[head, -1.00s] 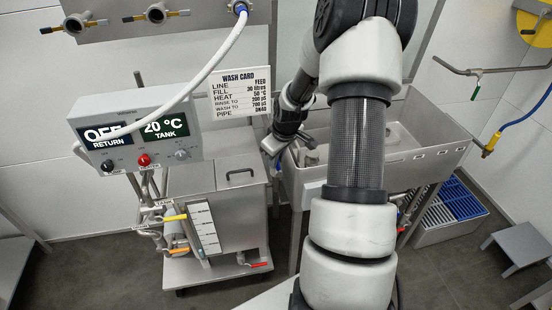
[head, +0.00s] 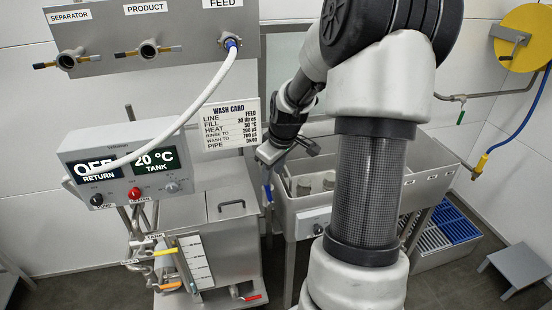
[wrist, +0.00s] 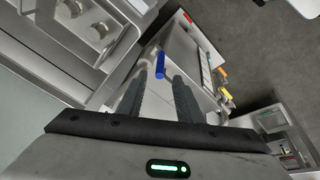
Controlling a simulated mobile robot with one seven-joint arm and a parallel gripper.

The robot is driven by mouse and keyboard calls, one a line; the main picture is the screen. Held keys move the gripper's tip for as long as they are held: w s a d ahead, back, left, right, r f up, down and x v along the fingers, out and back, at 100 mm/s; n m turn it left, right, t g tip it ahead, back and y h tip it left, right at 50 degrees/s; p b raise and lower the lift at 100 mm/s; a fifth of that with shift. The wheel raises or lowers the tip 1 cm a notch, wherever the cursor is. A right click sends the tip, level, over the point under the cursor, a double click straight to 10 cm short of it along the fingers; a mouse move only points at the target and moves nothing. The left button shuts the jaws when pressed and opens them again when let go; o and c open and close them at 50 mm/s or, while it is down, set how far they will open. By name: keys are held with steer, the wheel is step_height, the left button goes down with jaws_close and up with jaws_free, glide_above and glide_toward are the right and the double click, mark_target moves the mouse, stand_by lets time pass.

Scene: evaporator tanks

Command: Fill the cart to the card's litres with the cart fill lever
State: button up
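The wash card (head: 232,125) reads line FEED and fill 30 litres. The wheeled steel cart (head: 205,240) stands below the control box. A white level scale (head: 196,262) is on its front; I cannot read a level on it. A blue lever (head: 268,192) hangs at the cart's right, beside the sink, and seems to be the fill lever. My gripper (head: 265,158) is above it. In the wrist view my gripper (wrist: 160,80) is open, and the blue lever (wrist: 160,65) lies near and between its fingertips. I cannot tell whether they touch.
The control box (head: 130,165) shows OFF return and 20 °C tank. A white hose (head: 205,100) runs from the FEED port past it. Yellow, orange and red valve handles (head: 250,298) are on the cart. The sink (head: 420,185) stands close at right.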

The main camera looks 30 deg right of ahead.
steer(key=v, duration=0.6)
steer(key=shift+r, duration=0.3)
stand_by(7.1)
